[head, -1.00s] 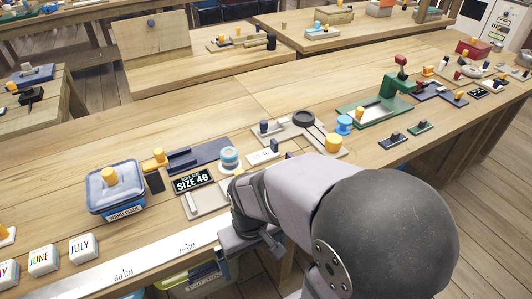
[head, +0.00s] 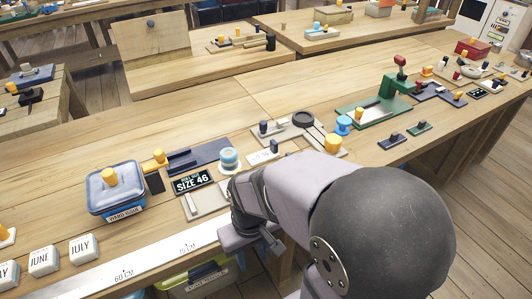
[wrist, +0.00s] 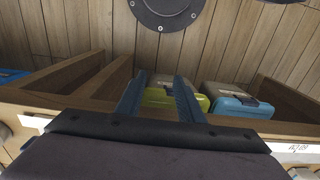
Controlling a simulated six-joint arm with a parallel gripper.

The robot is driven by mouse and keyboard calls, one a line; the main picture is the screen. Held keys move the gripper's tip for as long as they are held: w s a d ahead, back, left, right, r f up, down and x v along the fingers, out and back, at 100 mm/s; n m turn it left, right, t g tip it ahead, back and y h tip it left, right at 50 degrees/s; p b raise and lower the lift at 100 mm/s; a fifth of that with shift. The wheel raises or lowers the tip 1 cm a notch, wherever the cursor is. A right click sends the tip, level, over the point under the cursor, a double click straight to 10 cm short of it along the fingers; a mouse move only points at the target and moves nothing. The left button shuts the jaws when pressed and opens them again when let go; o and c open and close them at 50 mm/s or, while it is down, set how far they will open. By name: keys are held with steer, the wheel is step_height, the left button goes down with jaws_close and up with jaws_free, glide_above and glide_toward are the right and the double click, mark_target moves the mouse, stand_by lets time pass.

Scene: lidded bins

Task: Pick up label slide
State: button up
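I cannot tell for certain which piece is the label slide. In the head view, a black plate reading "SIZE 46" (head: 192,181) lies beside a pale tray (head: 205,203), and a small white card (head: 263,154) lies farther right. My gripper (wrist: 158,92) shows in the wrist view as two blue fingers, spread apart with nothing between them. It is at the bench's front edge, facing a shelf of lidded bins. In the head view my arm hides part of the pale tray, and the fingertips are not visible.
A yellow-green bin (wrist: 160,98) and a blue-lidded bin (wrist: 243,105) sit between wooden dividers (wrist: 70,82) below the bench. A ruler strip (head: 140,266) runs along the front edge. A blue box (head: 114,190) stands left; open bench lies behind.

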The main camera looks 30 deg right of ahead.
steer(key=shift+t+y, duration=0.6)
steer(key=shift+t, duration=0.1)
steer(key=w+d+r+p, duration=0.1)
steer(key=w+r+p, duration=0.2)
steer(key=r, duration=0.1)
steer(key=w+d+r+p, duration=0.2)
steer(key=w+r+p, duration=0.1)
steer(key=w+r, duration=0.1)
steer(key=w+d+r+p, duration=0.1)
steer(key=w+r+p, duration=0.2)
steer(key=w+r, duration=0.1)
steer(key=shift+d, duration=0.4)
steer(key=w+d+r+t+p, duration=0.1)
steer(key=w+d+r+p, duration=0.15)
steer(key=w+d, duration=0.4)
steer(key=t+h+p, duration=0.1)
steer(key=t+p, duration=0.1)
steer(key=p, duration=0.2)
glide_toward(274, 142)
steer(key=f, duration=0.1)
steer(key=shift+w+x, duration=0.25)
steer(key=shift+x, duration=1.05)
steer(key=shift+a, duration=0.1)
steer(key=shift+p+x, duration=0.85)
steer(key=shift+x, duration=1.65)
jaws_close()
